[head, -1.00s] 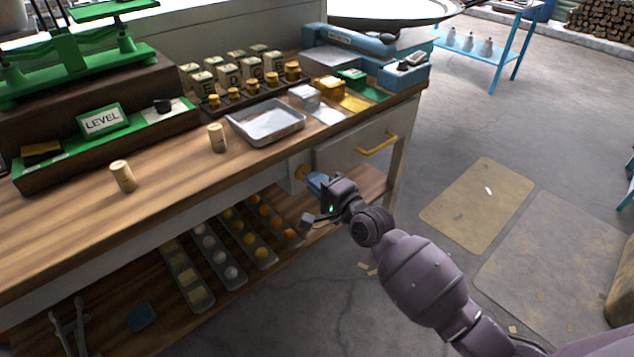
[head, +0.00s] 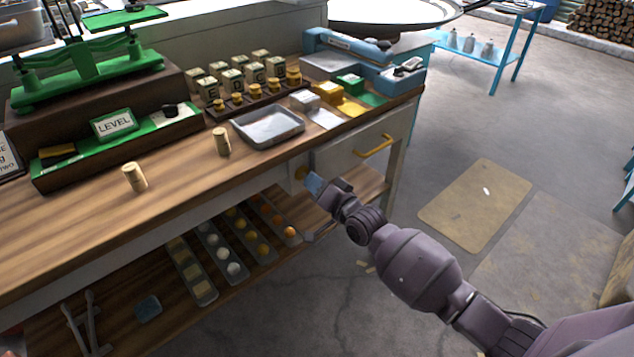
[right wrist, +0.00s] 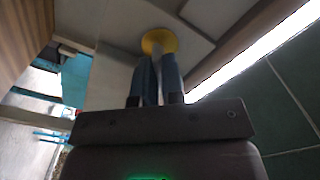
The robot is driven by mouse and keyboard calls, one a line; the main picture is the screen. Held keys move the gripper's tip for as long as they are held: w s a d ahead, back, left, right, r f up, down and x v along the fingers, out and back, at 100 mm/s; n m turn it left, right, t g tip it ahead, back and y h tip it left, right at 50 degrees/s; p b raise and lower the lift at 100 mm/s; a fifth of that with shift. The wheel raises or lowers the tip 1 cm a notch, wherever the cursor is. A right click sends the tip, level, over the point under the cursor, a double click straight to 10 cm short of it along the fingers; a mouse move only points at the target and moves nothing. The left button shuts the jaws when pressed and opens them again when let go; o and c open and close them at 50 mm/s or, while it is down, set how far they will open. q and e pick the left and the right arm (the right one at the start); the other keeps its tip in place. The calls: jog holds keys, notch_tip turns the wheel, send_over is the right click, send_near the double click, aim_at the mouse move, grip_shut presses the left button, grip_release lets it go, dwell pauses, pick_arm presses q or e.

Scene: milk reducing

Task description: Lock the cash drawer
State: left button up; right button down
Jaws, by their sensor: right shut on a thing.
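The cash drawer (head: 345,152) is a pale front under the right end of the wooden counter, with a yellow bar handle (head: 375,146). It looks closed. A round yellow lock plate (head: 300,173) sits on the pale panel left of the drawer. It also shows in the right wrist view (right wrist: 158,41), just beyond the fingertips. My right gripper (head: 313,182) has blue fingers shut on a thin pale piece, perhaps a key (right wrist: 157,66), at the plate. The fingers hide most of it, and I cannot tell how deep it sits. My left gripper is out of view.
The counter holds a metal tray (head: 268,126), two corks, lettered blocks and a green balance scale (head: 90,65). The lower shelf (head: 230,300) carries trays of small round items. The floor right of the counter is open.

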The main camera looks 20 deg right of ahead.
jog(key=n+p, duration=0.2)
jog(key=n, duration=0.7)
jog(key=shift+n+p, duration=0.4)
dwell(0.4)
jog(key=c, duration=1.3)
grip_release()
jog(key=shift+o, duration=0.3)
